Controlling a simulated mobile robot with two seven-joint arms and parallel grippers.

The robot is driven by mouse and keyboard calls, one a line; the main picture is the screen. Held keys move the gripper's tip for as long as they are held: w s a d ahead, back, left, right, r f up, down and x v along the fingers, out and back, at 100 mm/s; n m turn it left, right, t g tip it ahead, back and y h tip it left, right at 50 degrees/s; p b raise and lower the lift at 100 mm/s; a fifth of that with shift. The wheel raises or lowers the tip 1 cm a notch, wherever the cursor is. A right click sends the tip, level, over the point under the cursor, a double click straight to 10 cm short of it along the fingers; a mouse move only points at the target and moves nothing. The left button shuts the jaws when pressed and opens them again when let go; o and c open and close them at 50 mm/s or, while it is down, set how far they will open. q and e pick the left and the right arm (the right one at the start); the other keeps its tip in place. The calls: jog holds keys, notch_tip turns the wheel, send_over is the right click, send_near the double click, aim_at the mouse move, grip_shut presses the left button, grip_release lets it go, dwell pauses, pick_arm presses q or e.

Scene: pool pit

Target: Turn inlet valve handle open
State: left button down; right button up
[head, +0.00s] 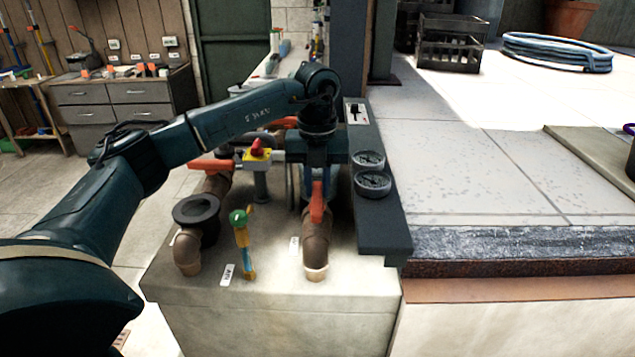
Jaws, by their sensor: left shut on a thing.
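My left arm reaches over the concrete plinth from the left. My left gripper (317,172) points down and is shut on an orange-red valve handle (317,208) above the right brown pipe. Only the handle's lower end shows; the gripper hides the rest and the valve body. A second orange-red handle (210,165) lies crosswise above the left pipe, apart from the gripper. I cannot read which valve is labelled inlet. My right gripper is not in view.
A yellow box with a red knob (258,151) and a green-topped yellow fitting (240,240) stand left of the gripper. A dark panel with two round gauges (373,184) is close on the right. A hose coil (556,52) and black crates (450,43) lie farther back on paving.

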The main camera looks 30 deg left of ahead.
aim_at(317, 188)
pick_arm(q)
jog(key=shift+w+r, duration=0.1)
jog(key=c, duration=1.3)
grip_release()
notch_tip(317, 188, up, 13)
jog(key=shift+r+p, duration=0.1)
jog(key=shift+p, duration=0.2)
